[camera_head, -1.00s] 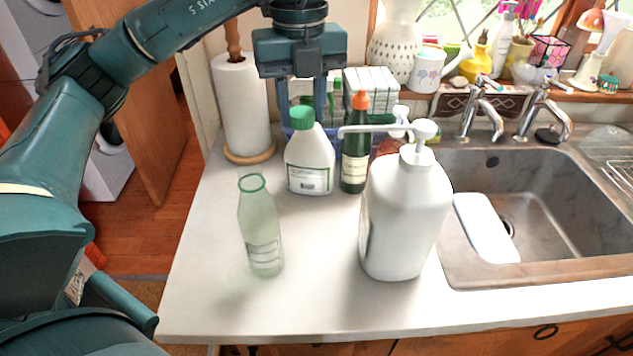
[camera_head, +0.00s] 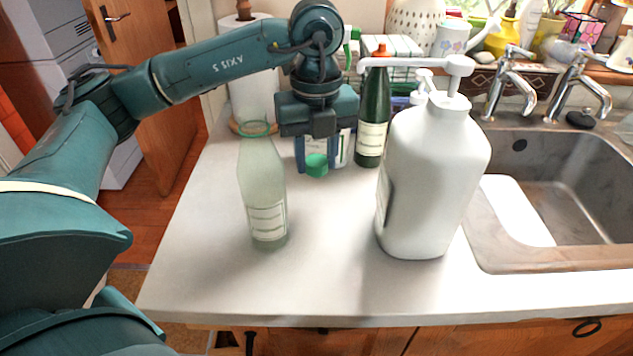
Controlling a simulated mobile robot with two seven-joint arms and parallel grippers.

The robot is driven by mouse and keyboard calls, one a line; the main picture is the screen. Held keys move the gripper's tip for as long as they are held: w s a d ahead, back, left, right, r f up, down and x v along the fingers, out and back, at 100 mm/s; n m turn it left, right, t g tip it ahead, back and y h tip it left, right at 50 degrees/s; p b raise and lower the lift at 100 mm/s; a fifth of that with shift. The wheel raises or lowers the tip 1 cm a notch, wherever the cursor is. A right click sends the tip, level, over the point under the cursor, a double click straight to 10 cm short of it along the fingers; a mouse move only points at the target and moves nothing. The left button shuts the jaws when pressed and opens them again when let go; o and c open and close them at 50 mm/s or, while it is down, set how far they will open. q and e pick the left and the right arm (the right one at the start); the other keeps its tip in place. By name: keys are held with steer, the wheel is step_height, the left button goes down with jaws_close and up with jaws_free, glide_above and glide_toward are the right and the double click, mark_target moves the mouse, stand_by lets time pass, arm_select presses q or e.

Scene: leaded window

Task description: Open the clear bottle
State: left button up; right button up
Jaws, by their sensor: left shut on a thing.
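The clear bottle (camera_head: 262,190) stands upright on the counter at front left. It is pale green glass with a white label, and its rim shows no cap. My left gripper (camera_head: 316,160) is to its right and farther back, pointing down, with its fingers shut on a green cap (camera_head: 316,167). The cap is apart from the clear bottle. A white bottle (camera_head: 343,150) with a label is behind my gripper, its top hidden. My right gripper is not in view.
A large white pump bottle (camera_head: 430,180) stands right of the clear bottle. A dark green bottle (camera_head: 372,125) is behind it. A paper towel roll (camera_head: 252,90) stands at the back left. The sink (camera_head: 575,160) is at right. The front counter is clear.

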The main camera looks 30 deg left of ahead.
mark_target(316, 201)
arm_select(q)
step_height(316, 201, down, 7)
steer(key=shift+r, duration=0.1)
stand_by(0.3)
steer(key=shift+f, duration=0.3)
steer(key=o, duration=1.1)
steer(key=shift+r, duration=0.15)
steer(key=shift+r, duration=0.25)
step_height(316, 201, up, 12)
steer(key=shift+f, duration=0.1)
